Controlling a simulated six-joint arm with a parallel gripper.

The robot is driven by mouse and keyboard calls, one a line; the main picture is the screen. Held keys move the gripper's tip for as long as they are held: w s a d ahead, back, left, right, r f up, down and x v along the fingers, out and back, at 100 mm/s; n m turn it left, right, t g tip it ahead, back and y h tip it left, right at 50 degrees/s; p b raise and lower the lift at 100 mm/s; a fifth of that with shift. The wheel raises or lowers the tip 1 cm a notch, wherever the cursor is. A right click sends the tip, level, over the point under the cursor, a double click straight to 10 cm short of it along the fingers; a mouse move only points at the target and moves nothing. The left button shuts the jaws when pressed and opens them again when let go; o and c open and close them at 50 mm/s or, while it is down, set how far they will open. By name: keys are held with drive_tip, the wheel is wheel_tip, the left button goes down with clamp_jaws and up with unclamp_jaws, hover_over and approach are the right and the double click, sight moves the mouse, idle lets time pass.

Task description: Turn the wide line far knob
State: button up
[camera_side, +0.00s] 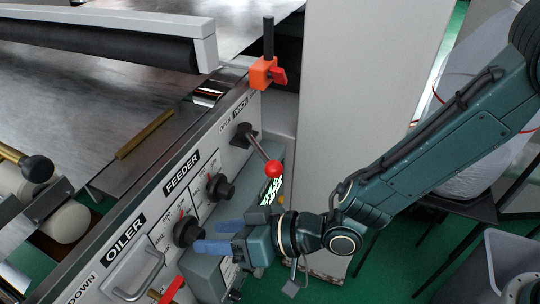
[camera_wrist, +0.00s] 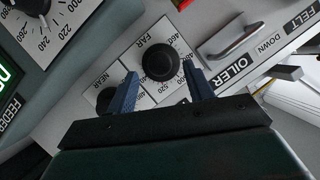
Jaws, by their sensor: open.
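In the wrist view a black round knob (camera_wrist: 160,62) sits on a pale plate marked FAR, with a printed number scale beside it. A second black knob (camera_wrist: 105,100), by the word NEAR, is partly hidden behind the left finger. My gripper (camera_wrist: 160,67) is open, with its blue fingers at either side of the FAR knob in the picture; I cannot tell whether they touch it. In the side view my gripper (camera_side: 208,236) is low over the panel's front, near a black knob (camera_side: 188,232). The lower panel is largely hidden behind it.
The side view shows another black knob (camera_side: 219,188) under FEEDER, a red-balled lever (camera_side: 273,169) and an orange clamp (camera_side: 262,73). A metal handle (camera_side: 132,272) juts out by OILER. A numbered dial (camera_wrist: 32,6) is at the wrist view's upper left.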

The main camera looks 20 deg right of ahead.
sight(200, 237)
drive_tip(key=shift+x, duration=1.45)
drive_tip(key=c, duration=1)
drive_tip(key=shift+n, duration=0.3)
drive_tip(key=shift+s+a+r+n+t+h, duration=0.15)
drive_tip(key=shift+n+t+h, duration=0.45)
drive_tip(key=shift+n+h, duration=0.3)
drive_tip(key=shift+n+t+h, duration=0.4)
drive_tip(key=shift+n+t, duration=0.2)
drive_tip(key=shift+n, duration=0.6)
